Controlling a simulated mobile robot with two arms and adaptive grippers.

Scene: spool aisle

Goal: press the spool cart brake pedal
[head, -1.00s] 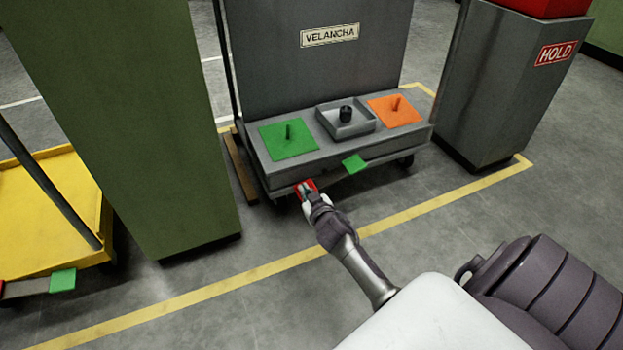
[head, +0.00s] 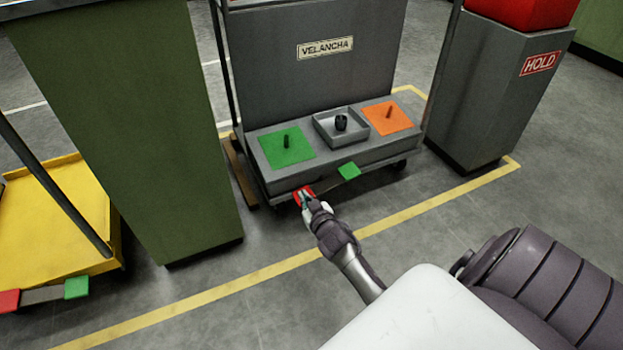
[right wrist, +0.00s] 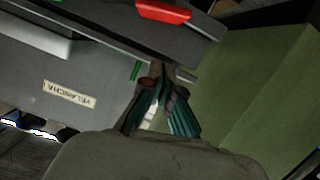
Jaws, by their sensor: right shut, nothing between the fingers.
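The grey spool cart (head: 310,60) stands upright with a VELANCHA label on its panel. A red pedal (head: 297,194) and a green pedal (head: 349,171) stick out low along its front edge. My right gripper (head: 306,198) is shut and empty, its tips at the red pedal and partly covering it; I cannot tell whether they touch. In the right wrist view, the shut fingers (right wrist: 162,80) point toward the cart's edge, and a red piece (right wrist: 163,11) shows beyond them. My left gripper is not in view.
The cart deck carries a green plate (head: 286,147), a grey tray (head: 322,127) and an orange plate (head: 388,117). A green pillar (head: 130,130) and a yellow cart (head: 60,220) stand left. A grey HOLD cabinet (head: 490,100) stands right. Floor in front is clear.

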